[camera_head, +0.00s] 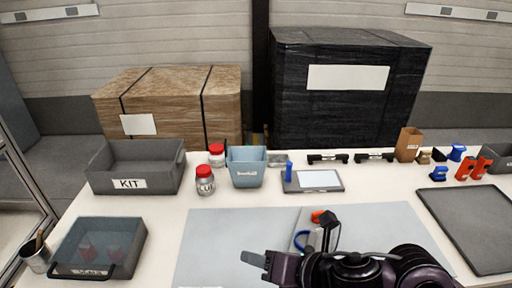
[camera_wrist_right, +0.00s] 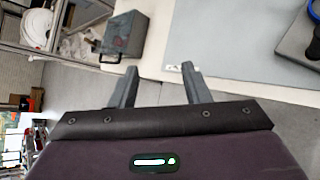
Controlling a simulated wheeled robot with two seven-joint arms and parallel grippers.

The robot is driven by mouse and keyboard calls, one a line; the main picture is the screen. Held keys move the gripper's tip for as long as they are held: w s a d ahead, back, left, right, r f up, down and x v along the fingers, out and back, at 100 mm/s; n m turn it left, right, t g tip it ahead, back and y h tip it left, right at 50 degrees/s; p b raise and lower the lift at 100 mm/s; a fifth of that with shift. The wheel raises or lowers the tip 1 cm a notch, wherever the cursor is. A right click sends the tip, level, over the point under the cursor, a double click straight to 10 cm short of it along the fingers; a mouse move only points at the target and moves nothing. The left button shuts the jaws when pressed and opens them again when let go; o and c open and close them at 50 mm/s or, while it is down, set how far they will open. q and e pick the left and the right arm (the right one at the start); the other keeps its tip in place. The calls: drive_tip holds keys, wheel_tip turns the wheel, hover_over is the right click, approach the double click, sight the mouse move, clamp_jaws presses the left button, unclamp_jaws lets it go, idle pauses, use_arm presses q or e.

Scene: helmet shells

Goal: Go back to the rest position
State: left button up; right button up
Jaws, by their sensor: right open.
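My right gripper (camera_head: 254,261) reaches in from the lower right of the head view, over the front part of the grey mat (camera_head: 225,230). In the right wrist view its two fingers (camera_wrist_right: 158,84) stand apart with nothing between them, near the table's front edge. My left gripper is in neither view. No helmet shell can be made out for certain. A dark piece with orange and blue parts (camera_head: 324,229) lies on the mat just behind my right gripper, partly hidden by the arm.
A dark tray (camera_head: 470,225) lies at the right. Large wrapped boxes (camera_head: 345,110) stand behind the table.

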drive_tip(key=w+d+f+m+t+h, duration=0.1)
drive_tip(key=d+f+m+h, duration=0.2)
drive_tip(key=m, duration=0.8)
drive_tip(key=w+d+f+m+t+h, duration=0.1)
drive_tip(key=d+m+h, duration=0.3)
drive_tip(key=m, duration=0.7)
drive_tip(key=s+d+f+m+g+h, duration=0.2)
drive_tip(key=s+d+f+m+g, duration=0.4)
drive_tip(key=s+d+f+m, duration=0.6)
wheel_tip(320, 180, down, 26)
drive_tip(key=a+f+g, duration=0.1)
drive_tip(key=s+d+f, duration=0.1)
drive_tip(key=s+f, duration=0.8)
drive_tip(key=s, duration=0.1)
drive_tip(key=s+d+f+g, duration=0.1)
drive_tip(key=s+d+f, duration=0.1)
drive_tip(key=s+f, duration=0.8)
drive_tip(key=shift+d+f+m, duration=0.2)
drive_tip(key=shift+d+m, duration=0.05)
drive_tip(key=shift+m, duration=0.05)
